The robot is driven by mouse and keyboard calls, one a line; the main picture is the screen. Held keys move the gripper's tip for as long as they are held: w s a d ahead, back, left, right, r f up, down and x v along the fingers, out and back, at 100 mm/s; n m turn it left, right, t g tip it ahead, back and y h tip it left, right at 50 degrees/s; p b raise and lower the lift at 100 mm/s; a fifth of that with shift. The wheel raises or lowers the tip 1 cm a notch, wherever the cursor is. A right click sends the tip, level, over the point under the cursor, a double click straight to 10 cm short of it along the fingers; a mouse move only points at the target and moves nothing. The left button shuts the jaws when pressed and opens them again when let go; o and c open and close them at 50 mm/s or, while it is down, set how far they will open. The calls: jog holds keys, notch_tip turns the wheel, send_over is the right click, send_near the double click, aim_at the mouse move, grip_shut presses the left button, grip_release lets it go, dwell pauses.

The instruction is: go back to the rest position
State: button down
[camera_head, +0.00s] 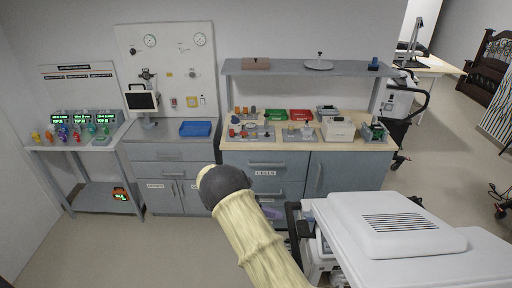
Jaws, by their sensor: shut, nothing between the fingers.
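A cream, ribbed-sleeved arm link, mine by its look, with a dark rounded end rises from the bottom middle in the head view. My gripper's fingers do not show; they may be hidden behind the link or outside the frame. The task names no other object. No held thing is visible.
A bench (336,158) with red and green trays stands beyond the arm under a grey shelf (285,68). A grey cabinet (170,153) and a side table (98,143) stand to the left. A white machine (400,225) fills the lower right. Floor (150,250) is clear lower left.

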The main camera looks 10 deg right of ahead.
jog(key=shift+s, duration=0.1)
jog(key=s+d+r+m+t+y, duration=0.1)
jog(key=s+r+m+t+y, duration=0.1)
jog(key=s+m+y, duration=0.2)
jog(key=s+d+r+m+t+y+b, duration=0.1)
jog(key=s+r+m+t+y, duration=0.1)
jog(key=s+m+y, duration=0.3)
jog(key=s+d+r+m+t+y+b, duration=0.1)
jog(key=s+r+m+y, duration=0.3)
jog(key=s+m, duration=0.7)
jog(key=shift+d+r+t+y, duration=0.3)
jog(key=shift+t+y, duration=0.1)
jog(key=shift+y, duration=0.1)
jog(key=shift+s, duration=0.1)
jog(key=shift+f, duration=0.1)
